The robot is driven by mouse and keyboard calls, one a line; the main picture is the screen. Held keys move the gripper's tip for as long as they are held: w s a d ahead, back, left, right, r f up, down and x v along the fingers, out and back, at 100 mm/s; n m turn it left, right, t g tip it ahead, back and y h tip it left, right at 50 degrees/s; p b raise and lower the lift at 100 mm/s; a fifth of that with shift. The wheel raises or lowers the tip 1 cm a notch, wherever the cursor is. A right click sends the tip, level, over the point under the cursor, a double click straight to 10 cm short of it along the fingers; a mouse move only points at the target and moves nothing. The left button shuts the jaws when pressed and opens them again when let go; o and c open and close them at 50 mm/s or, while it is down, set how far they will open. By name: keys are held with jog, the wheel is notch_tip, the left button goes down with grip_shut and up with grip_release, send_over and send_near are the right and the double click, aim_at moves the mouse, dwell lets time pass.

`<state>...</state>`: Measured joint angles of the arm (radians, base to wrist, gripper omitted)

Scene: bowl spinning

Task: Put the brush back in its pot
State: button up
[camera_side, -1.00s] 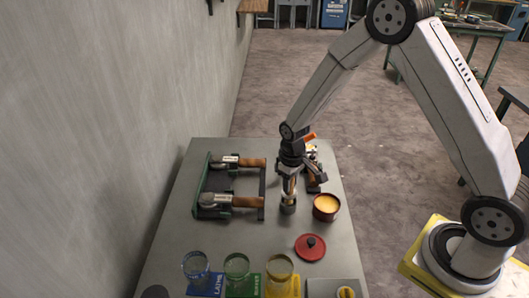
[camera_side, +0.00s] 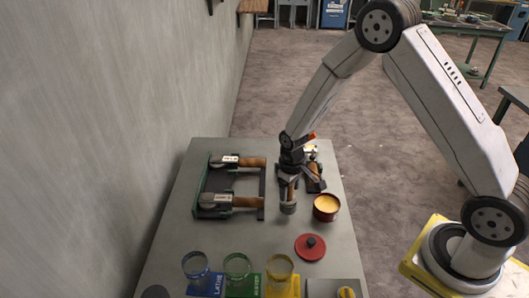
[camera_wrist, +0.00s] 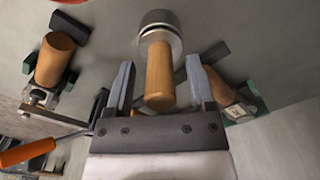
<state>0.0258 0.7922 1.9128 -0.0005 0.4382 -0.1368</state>
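A thick wooden handle (camera_wrist: 160,75) points up from a grey round metal piece (camera_side: 288,208) on the table. It looks like the brush; its bristles are hidden, and I cannot tell whether the metal is part of it or a holder. My gripper (camera_wrist: 160,85) is open over the handle, which also shows in the side view (camera_side: 290,191). One finger is on each side, with visible gaps. A round brown pot (camera_side: 326,216) with orange-yellow contents stands open just to the right. A red lid with a black knob (camera_side: 309,251) lies in front of it.
A green and black rack (camera_side: 203,196) at left holds two wooden-handled tools. Three glass jars (camera_side: 237,266) line the front by coloured labels. A wall runs along the left.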

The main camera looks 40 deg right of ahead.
jog(key=shift+r, duration=0.1)
notch_tip(320, 180, up, 12)
dwell(1.0)
jog(key=shift+r, duration=0.1)
dwell(0.4)
jog(key=s+a+r+m+t, duration=0.1)
jog(key=s+r+t, duration=0.1)
jog(key=s, duration=1.1)
jog(key=shift+s+r+t, duration=0.15)
jog(key=shift+s+t, duration=0.1)
jog(key=shift+t, duration=0.05)
